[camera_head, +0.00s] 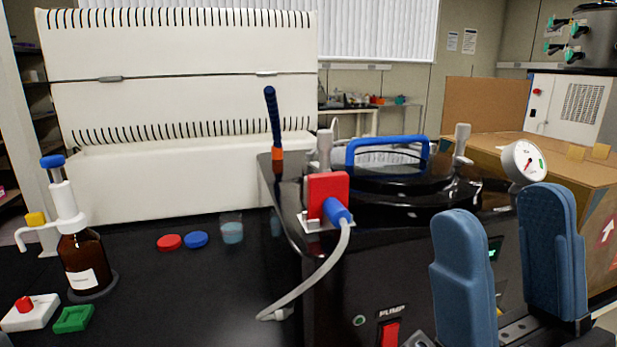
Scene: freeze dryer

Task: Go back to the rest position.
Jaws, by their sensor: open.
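My gripper (507,255) is at the lower right of the head view. Its two blue fingers stand upright and wide apart, with nothing between them. It is in front of the black freeze dryer (385,255), whose right front part is hidden behind the fingers. The dryer has a dark round lid with a blue handle (388,143) on top. A red block with a blue plug (335,209) and grey hose sits at its left top corner. A red pump switch (390,333) shows on its front.
A brown dispenser bottle (85,262) stands on the black bench at left. Near it are a red cap (169,242), a blue cap (196,239) and a small beaker (232,231). A round gauge (525,162) is at right, before cardboard boxes (560,160). The bench middle is mostly clear.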

